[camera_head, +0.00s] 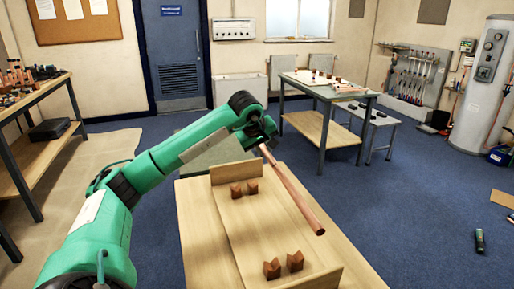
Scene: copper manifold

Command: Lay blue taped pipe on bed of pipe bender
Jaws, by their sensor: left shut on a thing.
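A straight copper pipe (292,192) hangs from my left gripper (261,145), which is shut on its far end. The pipe slants down to the right toward its near end, over a wooden stand. No blue tape can be made out on it. The gripper's fingers are small and partly hidden by my wrist. The stand has a long wooden board (258,225) with two pairs of notched brown blocks, a far pair (244,189) and a near pair (284,265). The pipe appears above the board, not resting in the blocks. No pipe bender can be clearly identified. My right gripper is not in view.
An upright panel (233,170) closes the board's far end, and another (318,280) its near end. A workbench (328,92) with small items stands behind to the right. A loaded bench (35,105) is at left. Blue floor (420,190) is mostly clear at right.

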